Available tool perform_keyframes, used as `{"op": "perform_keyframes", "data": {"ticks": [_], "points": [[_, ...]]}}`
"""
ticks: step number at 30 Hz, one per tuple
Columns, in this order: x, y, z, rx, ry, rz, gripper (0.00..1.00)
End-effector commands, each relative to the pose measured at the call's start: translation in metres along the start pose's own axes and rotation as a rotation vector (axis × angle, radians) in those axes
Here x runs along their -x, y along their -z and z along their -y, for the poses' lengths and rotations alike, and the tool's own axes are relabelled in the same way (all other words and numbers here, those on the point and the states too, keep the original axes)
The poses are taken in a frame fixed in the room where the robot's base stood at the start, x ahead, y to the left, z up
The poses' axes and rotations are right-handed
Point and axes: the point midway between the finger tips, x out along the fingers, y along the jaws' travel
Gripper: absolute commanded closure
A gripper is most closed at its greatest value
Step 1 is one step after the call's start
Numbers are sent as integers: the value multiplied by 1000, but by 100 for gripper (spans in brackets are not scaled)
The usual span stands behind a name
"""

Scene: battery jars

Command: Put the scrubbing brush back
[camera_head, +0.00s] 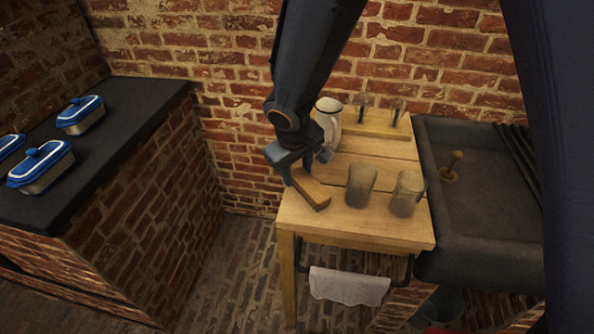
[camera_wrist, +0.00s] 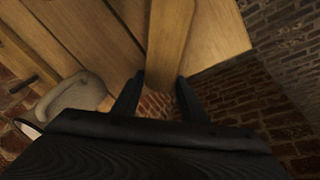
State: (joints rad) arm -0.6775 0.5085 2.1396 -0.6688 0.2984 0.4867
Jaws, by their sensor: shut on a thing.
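The scrubbing brush, a brown wooden block (camera_head: 309,190), is at the left edge of the small wooden table (camera_head: 350,229). My gripper (camera_head: 297,170) reaches down from above and is shut on its left end. In the wrist view, the brush (camera_wrist: 168,38) runs away from between my two fingers (camera_wrist: 158,96), over the pale planks. No bristles show in either view. I cannot tell whether the brush touches the tabletop.
Two cloudy glass jars (camera_head: 360,186) (camera_head: 407,195) stand just right of the brush. A white jug (camera_head: 328,120) and a wooden stand (camera_head: 376,124) are behind. A dark sink (camera_head: 490,205) adjoins at right. A towel (camera_head: 348,287) hangs in front. Blue-lidded dishes (camera_head: 81,116) sit left.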

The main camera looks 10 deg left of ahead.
Motion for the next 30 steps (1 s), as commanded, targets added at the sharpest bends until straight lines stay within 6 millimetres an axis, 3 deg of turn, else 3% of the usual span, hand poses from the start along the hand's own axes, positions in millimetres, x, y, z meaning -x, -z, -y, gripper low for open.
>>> {"op": "perform_keyframes", "data": {"ticks": [10, 11, 14, 26, 30], "points": [[-3, 0, 0, 0, 0, -1, 97], [-2, 0, 0, 0, 0, 0, 56], [-2, 0, 0, 0, 0, -1, 42], [2, 0, 0, 0, 0, -1, 42], [22, 2, -1, -2, -2, -4, 42]]}}
